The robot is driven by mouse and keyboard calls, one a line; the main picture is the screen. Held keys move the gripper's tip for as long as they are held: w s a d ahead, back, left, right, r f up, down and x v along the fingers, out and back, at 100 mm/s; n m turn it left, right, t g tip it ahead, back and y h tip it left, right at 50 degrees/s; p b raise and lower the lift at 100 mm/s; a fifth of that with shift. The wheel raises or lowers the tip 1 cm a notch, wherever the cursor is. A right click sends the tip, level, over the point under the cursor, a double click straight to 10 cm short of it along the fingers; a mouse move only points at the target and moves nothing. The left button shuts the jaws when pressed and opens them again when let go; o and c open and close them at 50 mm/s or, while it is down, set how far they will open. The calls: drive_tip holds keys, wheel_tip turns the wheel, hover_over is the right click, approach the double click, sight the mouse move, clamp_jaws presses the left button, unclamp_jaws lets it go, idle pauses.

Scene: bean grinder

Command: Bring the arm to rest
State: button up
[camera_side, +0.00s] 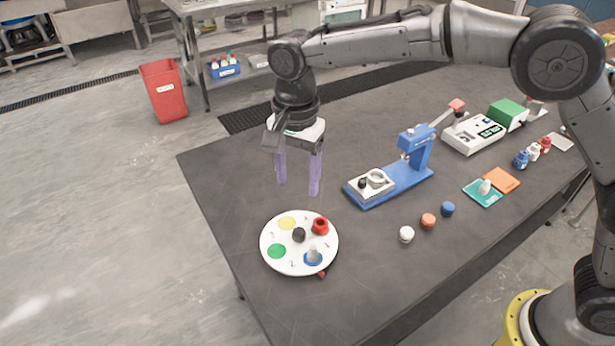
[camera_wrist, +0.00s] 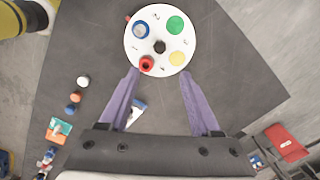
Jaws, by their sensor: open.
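My gripper (camera_side: 298,172) hangs above the dark table (camera_side: 235,165) with its purple fingers pointing down, spread apart and empty. In the wrist view my gripper (camera_wrist: 161,85) also shows an open gap between the two fingers. It is behind and above a round white plate (camera_side: 270,233) and to the left of a blue press-like stand (camera_side: 405,178). The plate (camera_wrist: 150,14) lies beyond the fingertips in the wrist view. Nothing touches the fingers.
The plate carries a red piece (camera_side: 320,226), a dark knob (camera_side: 299,235) and a grey piece on a blue spot (camera_side: 313,255). White (camera_side: 406,234), orange (camera_side: 428,221) and blue (camera_side: 447,209) caps stand at the right. A white scale-like device (camera_side: 472,134) is farther back. Table space left of the gripper is clear.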

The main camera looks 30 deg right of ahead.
drive_tip(key=s+d+r+m+t, duration=0.15)
drive_tip(key=s+d+r, duration=0.25)
drive_tip(key=d+r, duration=0.4)
drive_tip(key=s+d+r+n+t, duration=0.15)
drive_tip(key=s+d+r, duration=0.25)
drive_tip(key=d+r, duration=0.45)
drive_tip(key=s+d+f+n+t, duration=0.1)
drive_tip(key=s+d+n, duration=0.1)
drive_tip(key=s+d, duration=0.35)
drive_tip(key=s+d+f+n+t, duration=0.1)
drive_tip(key=s+d+t, duration=0.1)
drive_tip(key=s, duration=0.6)
drive_tip(key=s+f+n, duration=0.5)
drive_tip(key=f+n, duration=0.2)
drive_tip(key=n, duration=0.1)
drive_tip(key=shift+s+d+f, duration=0.3)
drive_tip(key=shift+s+d, duration=0.05)
drive_tip(key=shift+d, duration=0.1)
